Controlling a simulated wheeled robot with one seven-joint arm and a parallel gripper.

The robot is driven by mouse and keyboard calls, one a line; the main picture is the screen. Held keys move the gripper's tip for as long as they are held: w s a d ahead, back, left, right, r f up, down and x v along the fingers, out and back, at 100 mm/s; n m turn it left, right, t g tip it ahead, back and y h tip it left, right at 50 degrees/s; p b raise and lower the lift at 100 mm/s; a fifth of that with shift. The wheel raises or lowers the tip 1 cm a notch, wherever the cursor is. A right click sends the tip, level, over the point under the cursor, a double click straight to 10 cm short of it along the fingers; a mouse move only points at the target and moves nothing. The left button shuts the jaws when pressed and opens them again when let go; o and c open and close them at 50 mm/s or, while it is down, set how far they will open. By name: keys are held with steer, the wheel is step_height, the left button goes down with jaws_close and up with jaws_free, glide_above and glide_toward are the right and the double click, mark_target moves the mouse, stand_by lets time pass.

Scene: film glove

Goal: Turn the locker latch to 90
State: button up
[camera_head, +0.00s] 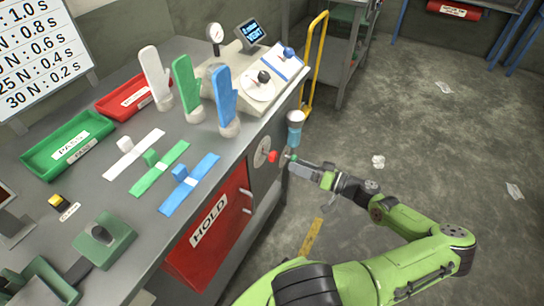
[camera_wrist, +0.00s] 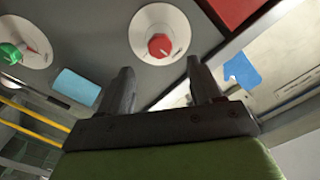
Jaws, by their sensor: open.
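A red knob (camera_head: 272,156) on a round white dial (camera_head: 262,151) sits on the bench's grey front panel, beside the red HOLD door (camera_head: 208,228). It is likely the locker latch, but I cannot be sure. In the wrist view the red knob (camera_wrist: 160,45) and its white dial (camera_wrist: 172,18) lie just beyond my fingertips, in line with the gap. A mark on the dial is too small to read. My gripper (camera_wrist: 159,66) is open and empty, with no visible contact. In the head view my gripper (camera_head: 294,163) is at the panel, right of the red knob.
A second white dial with a green knob (camera_wrist: 14,53) is left of the red one in the wrist view. A blue label (camera_wrist: 77,86) lies below them. A yellow handrail (camera_head: 317,65) stands behind. Glove forms and trays fill the bench top. Open floor (camera_head: 400,130) lies right.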

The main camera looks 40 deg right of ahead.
mark_target(276, 158)
steer(key=b+x, duration=0.1)
steer(key=x, duration=0.9)
steer(key=shift+f, duration=0.1)
steer(key=shift+s, duration=0.1)
steer(key=shift+c, duration=0.2)
steer(key=c, duration=1)
